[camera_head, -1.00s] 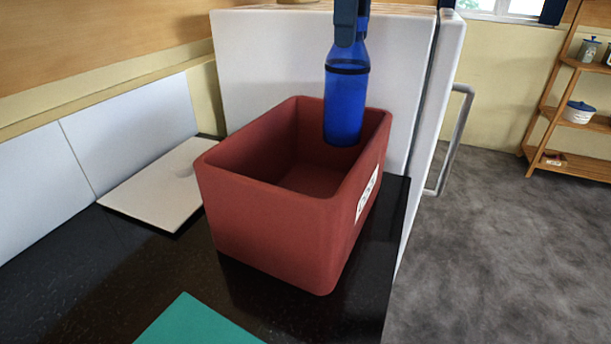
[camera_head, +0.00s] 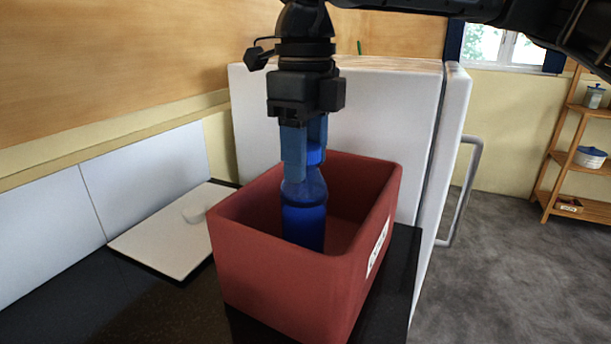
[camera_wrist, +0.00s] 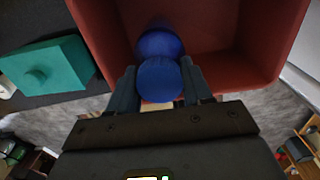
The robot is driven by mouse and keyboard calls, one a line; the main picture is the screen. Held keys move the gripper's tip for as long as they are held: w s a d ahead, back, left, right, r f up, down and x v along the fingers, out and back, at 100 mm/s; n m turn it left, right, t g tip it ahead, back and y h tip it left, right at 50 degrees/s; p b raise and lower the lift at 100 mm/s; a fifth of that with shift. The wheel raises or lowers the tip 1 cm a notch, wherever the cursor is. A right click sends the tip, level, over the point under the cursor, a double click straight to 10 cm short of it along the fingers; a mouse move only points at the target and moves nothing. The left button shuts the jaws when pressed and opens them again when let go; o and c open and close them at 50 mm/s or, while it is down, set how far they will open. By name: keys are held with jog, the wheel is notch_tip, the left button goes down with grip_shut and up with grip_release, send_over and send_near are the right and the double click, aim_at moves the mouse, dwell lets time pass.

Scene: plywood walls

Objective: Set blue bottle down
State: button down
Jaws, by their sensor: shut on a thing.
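The blue bottle (camera_head: 304,205) is upright, with its lower part inside the red box (camera_head: 285,282). In the wrist view the bottle (camera_wrist: 160,80) shows from above, its cap between my fingers. My gripper (camera_head: 304,160) is shut on the top of the bottle, above the box opening. The gripper also shows in the wrist view (camera_wrist: 160,90). The bottle's base is low in the box, but I cannot tell whether it touches the floor. The box stands on a dark counter (camera_head: 170,310); it also shows in the wrist view (camera_wrist: 285,40).
A white fridge (camera_head: 400,110) stands behind the box, its handle (camera_head: 462,190) on the right. A pale board (camera_head: 165,235) lies left of the box. A teal block with a knob (camera_wrist: 48,66) is beside the box in the wrist view. A wooden shelf (camera_head: 565,140) stands far right.

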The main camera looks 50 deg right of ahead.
jog(key=shift+f, duration=2.1)
jog(key=shift+c, duration=2.3)
grip_release()
notch_tip(320, 180, up, 12)
jog(key=shift+r, duration=0.1)
